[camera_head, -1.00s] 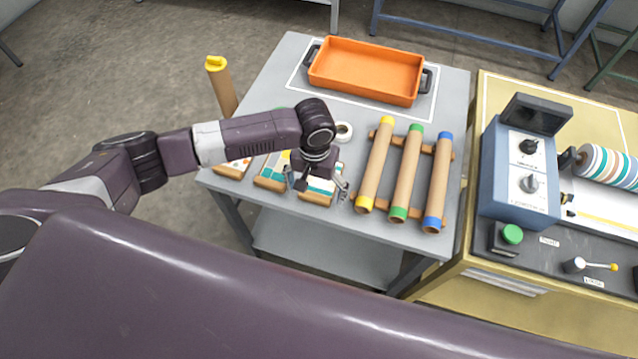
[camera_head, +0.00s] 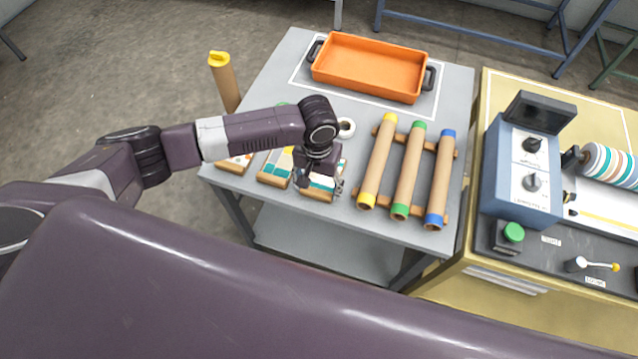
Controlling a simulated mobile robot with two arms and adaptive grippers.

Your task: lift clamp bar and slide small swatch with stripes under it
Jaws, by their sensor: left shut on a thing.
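The striped swatch (camera_head: 317,194) lies on a small wooden-edged block, the right one of the row at the table's front left edge. White and teal bands show on it. My left gripper (camera_head: 321,187) points down over this block. Its fingers are closed in on the swatch from left and right, and the hand hides much of it. I cannot make out a clamp bar for sure. My right gripper is not in view.
More sample blocks (camera_head: 275,168) sit left of the gripper. A rack of cardboard tubes (camera_head: 407,176) with coloured ends stands close on the right. An orange tray (camera_head: 369,67) is at the back. The blue control box (camera_head: 522,172) and striped roller (camera_head: 607,165) are far right.

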